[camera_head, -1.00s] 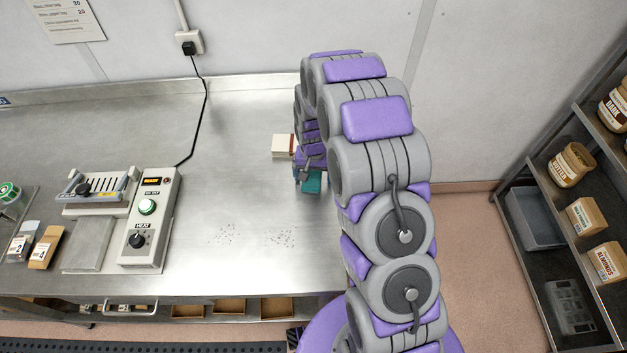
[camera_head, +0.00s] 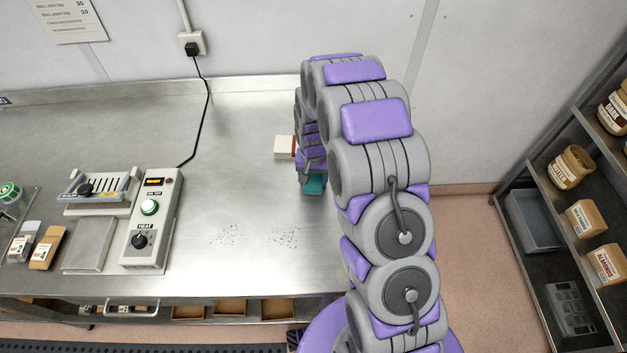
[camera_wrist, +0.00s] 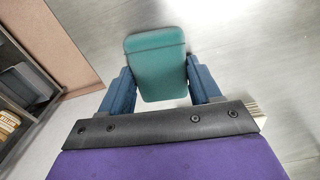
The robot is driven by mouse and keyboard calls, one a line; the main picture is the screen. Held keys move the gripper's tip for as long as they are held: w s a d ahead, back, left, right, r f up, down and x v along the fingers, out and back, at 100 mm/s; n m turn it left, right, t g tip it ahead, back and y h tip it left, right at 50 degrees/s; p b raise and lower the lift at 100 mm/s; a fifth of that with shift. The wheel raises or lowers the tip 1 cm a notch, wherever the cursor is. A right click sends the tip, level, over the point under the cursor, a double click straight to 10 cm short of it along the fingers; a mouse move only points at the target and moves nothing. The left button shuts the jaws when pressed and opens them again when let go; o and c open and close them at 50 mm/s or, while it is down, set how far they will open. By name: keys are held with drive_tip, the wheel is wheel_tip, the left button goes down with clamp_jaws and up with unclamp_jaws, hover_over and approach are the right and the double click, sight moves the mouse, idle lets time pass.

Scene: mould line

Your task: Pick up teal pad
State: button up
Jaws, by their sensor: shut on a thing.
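The teal pad (camera_wrist: 157,62) sits between the two blue fingers of my gripper (camera_wrist: 160,85) in the wrist view, and the fingers are shut on its sides. In the head view the teal pad (camera_head: 314,184) shows at the end of my arm, over the right part of the steel bench, partly hidden by my gripper (camera_head: 313,172). Whether the pad touches the bench or hangs just above it, I cannot tell.
A white and red block (camera_head: 285,147) lies just left of my gripper. A heat control box (camera_head: 152,222) and a slotted press (camera_head: 101,188) stand on the bench's left part. A shelf with jars (camera_head: 573,165) stands at the right. The middle of the bench is clear, with some dark specks.

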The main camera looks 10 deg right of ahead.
sight(315, 179)
drive_tip(key=shift+a+r, duration=0.1)
drive_tip(key=shift+w+d+r, duration=0.1)
drive_tip(key=shift+d+r, duration=0.1)
drive_tip(key=shift+r, duration=0.35)
wheel_tip(315, 179, up, 2)
drive_tip(key=shift+d+r+p, duration=0.1)
drive_tip(key=shift+r+p, duration=0.05)
drive_tip(key=shift+p, duration=0.2)
drive_tip(key=s+a, duration=0.2)
drive_tip(key=a, duration=0.2)
drive_tip(key=s+a+r, duration=0.1)
drive_tip(key=s+a, duration=0.2)
drive_tip(key=a, duration=0.2)
drive_tip(key=s+a+p, duration=0.1)
drive_tip(key=s+a, duration=0.1)
drive_tip(key=a, duration=0.3)
drive_tip(key=shift+s+a+r, duration=0.2)
drive_tip(key=shift+s, duration=0.05)
drive_tip(key=o, duration=0.4)
drive_tip(key=shift+a, duration=0.1)
drive_tip(key=c, duration=0.3)
drive_tip(key=shift+w, duration=0.15)
